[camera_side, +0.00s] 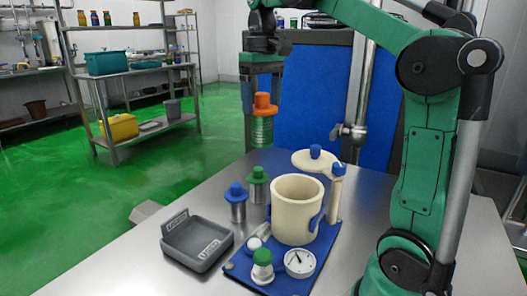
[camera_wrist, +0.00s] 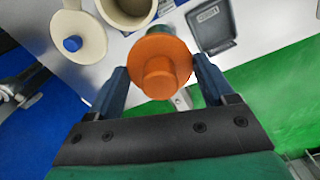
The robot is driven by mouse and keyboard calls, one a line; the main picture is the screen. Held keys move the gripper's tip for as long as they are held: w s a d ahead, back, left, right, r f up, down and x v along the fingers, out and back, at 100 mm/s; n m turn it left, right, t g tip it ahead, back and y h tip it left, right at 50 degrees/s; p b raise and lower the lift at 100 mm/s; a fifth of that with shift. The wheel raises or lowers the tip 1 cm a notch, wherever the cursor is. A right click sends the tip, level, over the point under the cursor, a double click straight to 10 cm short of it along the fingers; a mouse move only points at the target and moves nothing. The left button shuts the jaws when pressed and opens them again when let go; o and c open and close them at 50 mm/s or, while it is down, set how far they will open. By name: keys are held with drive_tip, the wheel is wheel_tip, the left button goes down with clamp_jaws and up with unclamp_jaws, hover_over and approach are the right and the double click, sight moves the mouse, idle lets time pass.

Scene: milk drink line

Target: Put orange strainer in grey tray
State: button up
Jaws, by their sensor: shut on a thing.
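The orange strainer (camera_side: 264,105) has an orange top with a knob and a green-tinted ribbed lower part. My gripper (camera_side: 262,100) is shut on it and holds it upright in the air, above and behind the bench items in the side view. In the wrist view the orange top (camera_wrist: 161,66) sits between both fingers and hides what is under it. The grey tray (camera_side: 172,240) lies at the bench's front left, with a label on it and no other thing visible inside. The tray also shows in the wrist view (camera_wrist: 233,41), beyond the strainer on the right.
A blue mat (camera_side: 241,268) bears a cream jug (camera_side: 297,212), a gauge (camera_side: 299,263) and a green-topped jar (camera_side: 263,268). Blue-topped (camera_side: 237,203) and green-topped (camera_side: 258,184) metal containers stand between jug and tray. A cream lid (camera_side: 316,158) lies behind the jug.

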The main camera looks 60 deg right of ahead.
drive_tip(key=w+a+f, duration=0.2)
drive_tip(key=w+a, duration=0.8)
drive_tip(key=a, duration=0.1)
drive_tip(key=shift+s+a+f, duration=0.1)
drive_tip(key=shift+f, duration=4.8)
drive_tip(key=shift+s+a+f, duration=0.1)
drive_tip(key=shift+f, duration=4.8)
drive_tip(key=o, duration=1.5)
drive_tip(key=shift+f, duration=0.1)
